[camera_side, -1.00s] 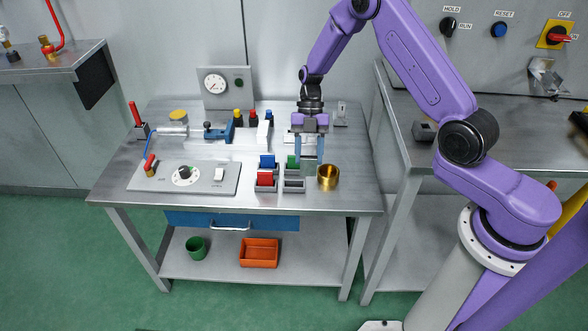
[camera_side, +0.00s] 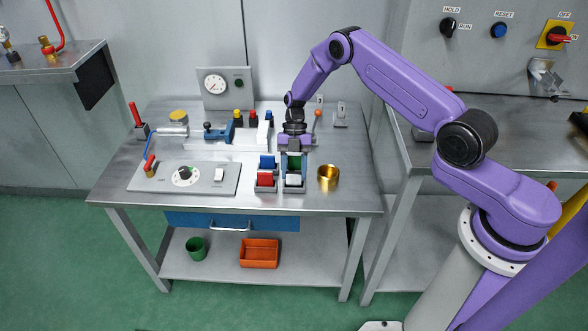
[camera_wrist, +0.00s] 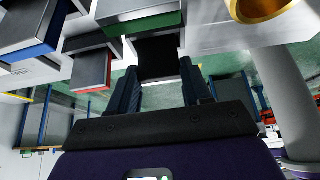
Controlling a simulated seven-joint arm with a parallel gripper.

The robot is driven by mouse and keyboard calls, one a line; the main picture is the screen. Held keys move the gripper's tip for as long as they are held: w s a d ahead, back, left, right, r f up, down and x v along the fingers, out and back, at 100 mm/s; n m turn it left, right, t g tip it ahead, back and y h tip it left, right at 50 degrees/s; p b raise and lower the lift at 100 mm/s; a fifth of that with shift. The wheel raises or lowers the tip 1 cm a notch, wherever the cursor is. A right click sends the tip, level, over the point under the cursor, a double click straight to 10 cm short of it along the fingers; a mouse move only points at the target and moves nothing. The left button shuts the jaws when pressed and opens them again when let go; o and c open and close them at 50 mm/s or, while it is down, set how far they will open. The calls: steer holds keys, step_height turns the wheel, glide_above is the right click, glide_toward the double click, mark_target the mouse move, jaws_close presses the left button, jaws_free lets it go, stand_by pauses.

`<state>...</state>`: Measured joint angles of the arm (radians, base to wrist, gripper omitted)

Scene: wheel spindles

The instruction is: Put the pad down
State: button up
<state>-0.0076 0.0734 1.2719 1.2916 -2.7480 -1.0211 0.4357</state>
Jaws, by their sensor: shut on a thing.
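My gripper (camera_side: 294,172) points down over the front right compartment of the small grey tray, shut on a pad. The pad (camera_side: 294,180) shows a pale top in the side view and sits at or in the mouth of that compartment; whether it touches the floor cannot be told. In the wrist view the pad (camera_wrist: 158,58) is a dark block between the two blue fingers (camera_wrist: 160,88). A green-edged pad (camera_wrist: 140,22) is right behind it. A red pad (camera_side: 265,179) and a blue pad (camera_side: 267,162) sit in the left compartments.
A brass cup (camera_side: 328,176) stands close to the right of the tray. A control panel (camera_side: 184,178) with a dial lies to the left. The bench's front edge is near.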

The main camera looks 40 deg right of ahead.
steer(key=shift+f, duration=0.15)
steer(key=o, duration=1.1)
